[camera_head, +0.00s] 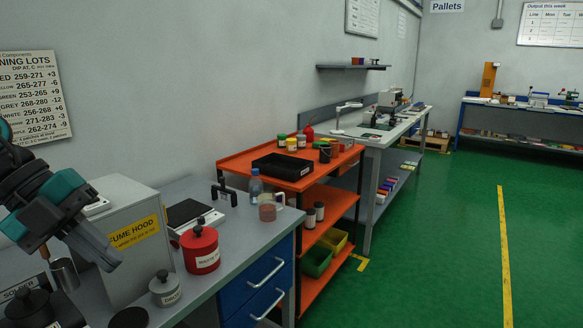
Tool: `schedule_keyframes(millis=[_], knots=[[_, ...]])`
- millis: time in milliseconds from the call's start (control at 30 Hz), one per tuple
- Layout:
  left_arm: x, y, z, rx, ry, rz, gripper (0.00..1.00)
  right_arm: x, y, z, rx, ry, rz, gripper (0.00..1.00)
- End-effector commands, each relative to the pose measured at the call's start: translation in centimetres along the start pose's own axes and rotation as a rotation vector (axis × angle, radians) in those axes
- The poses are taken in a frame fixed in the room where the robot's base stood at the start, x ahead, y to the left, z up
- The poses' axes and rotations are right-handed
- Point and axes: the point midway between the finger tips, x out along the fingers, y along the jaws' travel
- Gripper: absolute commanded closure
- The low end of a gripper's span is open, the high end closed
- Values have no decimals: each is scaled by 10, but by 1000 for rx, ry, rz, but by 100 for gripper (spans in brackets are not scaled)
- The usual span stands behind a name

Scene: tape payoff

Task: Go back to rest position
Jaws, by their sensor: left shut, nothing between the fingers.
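My left gripper (92,243) is at the left edge of the head view, on my grey and teal arm. It is shut and empty, held above the grey bench in front of the grey fume hood box (138,236). A metal cup (64,274) with a wooden handle shows just below and behind it; I cannot tell how far apart they are. My right gripper is out of view.
The bench holds a red lidded pot (200,249), a small grey lidded pot (165,289), a dark pot (32,308), a bottle (256,188) and a cup (267,209). An orange cart (229,163) stands beyond. The green floor (440,260) at right is clear.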

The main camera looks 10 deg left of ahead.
Motion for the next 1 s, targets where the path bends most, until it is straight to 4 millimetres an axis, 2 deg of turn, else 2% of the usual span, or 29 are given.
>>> schedule_keyframes(millis=[33,200,367,467,633,833,1000], knots=[[11,3,5,-32,30,-105,100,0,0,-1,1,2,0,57],[40,10,25,-157,67,-455,100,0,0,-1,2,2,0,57],[66,27,48,-329,42,-744,100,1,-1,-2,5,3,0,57],[85,44,61,-464,5,-896,100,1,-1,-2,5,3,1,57],[128,82,77,-738,-87,-1088,100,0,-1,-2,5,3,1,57],[198,134,73,-1114,-200,-1188,100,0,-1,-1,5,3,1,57],[269,168,44,-1449,-267,-1158,100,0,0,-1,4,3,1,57]])
